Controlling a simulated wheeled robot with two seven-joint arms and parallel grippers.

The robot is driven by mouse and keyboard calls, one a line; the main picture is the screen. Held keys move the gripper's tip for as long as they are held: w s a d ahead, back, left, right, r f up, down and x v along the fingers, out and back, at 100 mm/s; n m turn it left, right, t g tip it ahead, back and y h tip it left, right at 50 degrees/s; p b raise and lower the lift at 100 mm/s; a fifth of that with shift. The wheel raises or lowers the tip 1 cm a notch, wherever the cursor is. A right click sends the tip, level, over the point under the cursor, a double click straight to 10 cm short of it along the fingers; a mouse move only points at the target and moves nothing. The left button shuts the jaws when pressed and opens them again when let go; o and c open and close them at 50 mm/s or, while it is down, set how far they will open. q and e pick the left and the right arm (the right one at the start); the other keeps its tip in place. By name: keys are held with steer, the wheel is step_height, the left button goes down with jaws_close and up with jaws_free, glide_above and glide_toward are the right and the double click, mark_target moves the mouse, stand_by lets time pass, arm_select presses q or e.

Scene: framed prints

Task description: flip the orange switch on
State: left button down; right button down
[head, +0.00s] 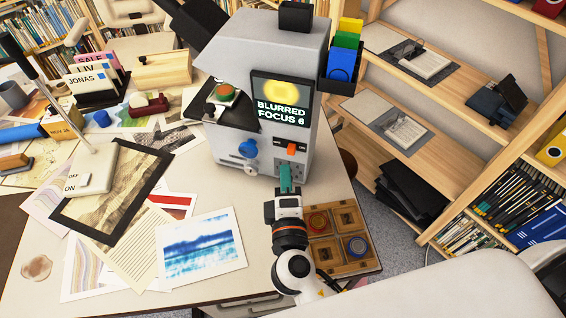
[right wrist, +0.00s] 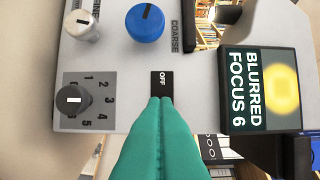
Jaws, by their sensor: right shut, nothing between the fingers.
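The grey machine (head: 225,142) stands on the desk with a lit screen (head: 282,98) reading "BLURRED FOCUS 6". The orange switch (head: 292,149) is on its front, below the screen. My right gripper (head: 286,166) has teal fingers, shut and empty, pointing at the front just below the switch. In the right wrist view the closed fingers (right wrist: 160,105) end at a black label (right wrist: 162,79) reading "OFF". The switch does not show there, apparently hidden by the fingers. I cannot tell whether they touch it. My left gripper is out of view.
A blue knob (right wrist: 145,22), a white knob (right wrist: 82,25) and a black numbered dial (right wrist: 73,99) are close by on the machine's front. A wooden tray (head: 322,262) with round pieces sits beside my right wrist. Prints (head: 200,248) cover the desk to the left.

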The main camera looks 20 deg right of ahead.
steer(key=b+v, duration=0.1)
steer(key=v, duration=0.6)
steer(key=shift+b, duration=0.35)
steer(key=shift+a, duration=0.1)
